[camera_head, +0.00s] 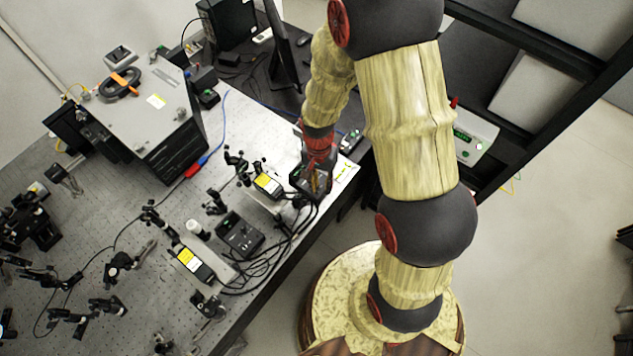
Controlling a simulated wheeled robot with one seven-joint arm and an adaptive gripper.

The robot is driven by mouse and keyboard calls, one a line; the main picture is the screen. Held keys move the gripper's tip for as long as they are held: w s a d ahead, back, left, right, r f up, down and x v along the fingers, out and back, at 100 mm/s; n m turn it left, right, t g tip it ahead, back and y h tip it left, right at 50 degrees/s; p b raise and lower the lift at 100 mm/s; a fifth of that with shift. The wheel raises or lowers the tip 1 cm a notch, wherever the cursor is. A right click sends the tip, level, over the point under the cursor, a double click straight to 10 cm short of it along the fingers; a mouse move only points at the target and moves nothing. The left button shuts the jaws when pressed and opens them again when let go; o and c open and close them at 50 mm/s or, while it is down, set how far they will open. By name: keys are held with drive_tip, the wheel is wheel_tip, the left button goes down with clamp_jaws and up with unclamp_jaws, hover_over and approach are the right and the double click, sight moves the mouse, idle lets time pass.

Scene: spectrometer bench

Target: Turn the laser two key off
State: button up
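My gripper (316,186) points down at the right edge of the optical bench, over or against a small dark box that it largely hides. I cannot tell whether its fingers are open or touch anything. A dark controller box (240,234) with small controls on top stands to its lower left. One laser head with a yellow label (268,185) lies just left of my gripper. A second laser head with a yellow label (195,265) lies further down left. No key can be made out, and I cannot read which laser is number two.
Black cables (275,262) loop along the bench's front edge. Optic mounts (120,266) crowd the left. A large grey box (150,115) stands at the back left, a monitor (283,45) behind. A green-lit unit (472,137) sits right of my arm. The floor at right is mostly clear.

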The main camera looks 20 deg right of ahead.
drive_tip(key=w+m+t, duration=0.1)
drive_tip(key=w+m, duration=0.2)
drive_tip(key=shift+w, duration=0.4)
drive_tip(key=shift+f, duration=3.85)
drive_tip(key=shift+c, duration=0.4)
clamp_jaws()
